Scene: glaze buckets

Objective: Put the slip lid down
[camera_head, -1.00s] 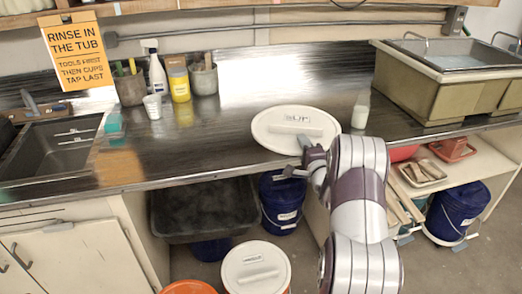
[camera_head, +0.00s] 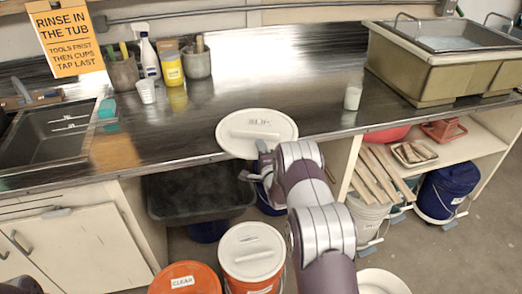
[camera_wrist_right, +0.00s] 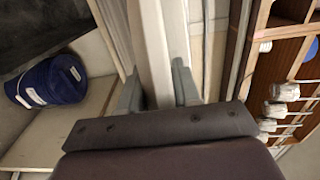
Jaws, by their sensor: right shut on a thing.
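In the right wrist view a pale strip, seemingly the lid edge-on (camera_wrist_right: 152,50), runs between the two grey fingers (camera_wrist_right: 158,88). My left gripper is not in view.
The counter (camera_head: 270,75) has a clear middle; a white cup (camera_head: 353,97) stands right of the lid. A sink (camera_head: 45,135) is at left and a tub (camera_head: 430,75) at right. Below are an orange bucket with a white lid (camera_head: 252,252), an orange "CLEAR" lid (camera_head: 187,279) and a blue bucket (camera_head: 447,190).

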